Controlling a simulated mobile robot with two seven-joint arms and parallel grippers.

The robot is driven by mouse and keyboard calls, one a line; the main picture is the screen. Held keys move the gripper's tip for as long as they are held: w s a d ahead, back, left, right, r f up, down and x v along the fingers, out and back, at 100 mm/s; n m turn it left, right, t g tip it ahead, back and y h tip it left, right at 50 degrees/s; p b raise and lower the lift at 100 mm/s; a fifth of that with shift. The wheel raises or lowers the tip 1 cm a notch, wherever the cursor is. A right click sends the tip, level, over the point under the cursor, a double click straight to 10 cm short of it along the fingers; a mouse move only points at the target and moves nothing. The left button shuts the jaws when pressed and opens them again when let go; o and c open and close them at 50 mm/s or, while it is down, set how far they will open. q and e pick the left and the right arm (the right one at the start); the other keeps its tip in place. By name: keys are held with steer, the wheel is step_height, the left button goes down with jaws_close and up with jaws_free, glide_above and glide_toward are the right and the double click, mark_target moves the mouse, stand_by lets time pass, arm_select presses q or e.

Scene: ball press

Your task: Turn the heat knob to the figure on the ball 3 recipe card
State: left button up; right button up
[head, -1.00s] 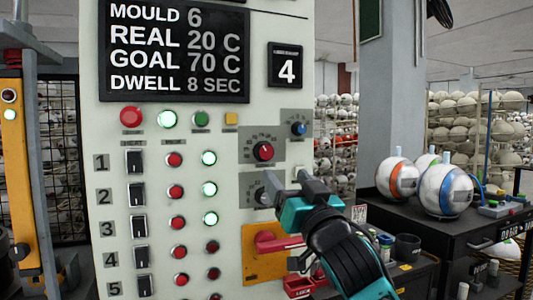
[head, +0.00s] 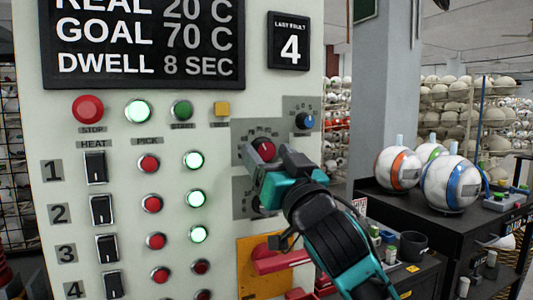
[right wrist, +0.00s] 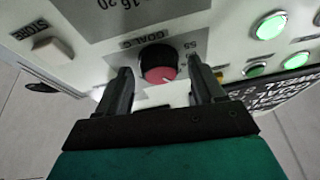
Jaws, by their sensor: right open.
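The red knob (head: 263,150) sits on a grey scale plate on the pale control panel, partly covered by my right gripper in the head view. In the right wrist view the red knob (right wrist: 158,64) has a dark collar and a plate reading GOAL C. My right gripper (head: 272,172) is open and empty, just below and in front of the knob. Its fingertips (right wrist: 161,75) stand one on each side of the knob; I cannot tell whether they touch it. The display (head: 145,45) reads GOAL 70 C. No recipe card is readable. My left gripper is out of view.
A blue knob (head: 305,121) sits up and right of the red one. A lower dial plate (head: 242,197) is partly hidden by my gripper. A red handle (head: 280,261) sticks out below. Switches and lit buttons fill the panel's left; balls (head: 448,185) stand on a black bench at right.

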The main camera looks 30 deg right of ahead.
steer(key=shift+s, duration=0.1)
steer(key=shift+c, duration=0.3)
steer(key=shift+c, duration=0.7)
steer(key=c, duration=0.8)
steer(key=n+y, duration=0.2)
steer(key=n, duration=0.2)
steer(key=shift+d+r, duration=0.1)
steer(key=shift+c, duration=0.2)
steer(key=shift+n+g+y, duration=0.3)
steer(key=shift+n+y, duration=0.6)
steer(key=shift+n, duration=0.8)
steer(key=o, duration=1)
steer(key=shift+o, duration=0.2)
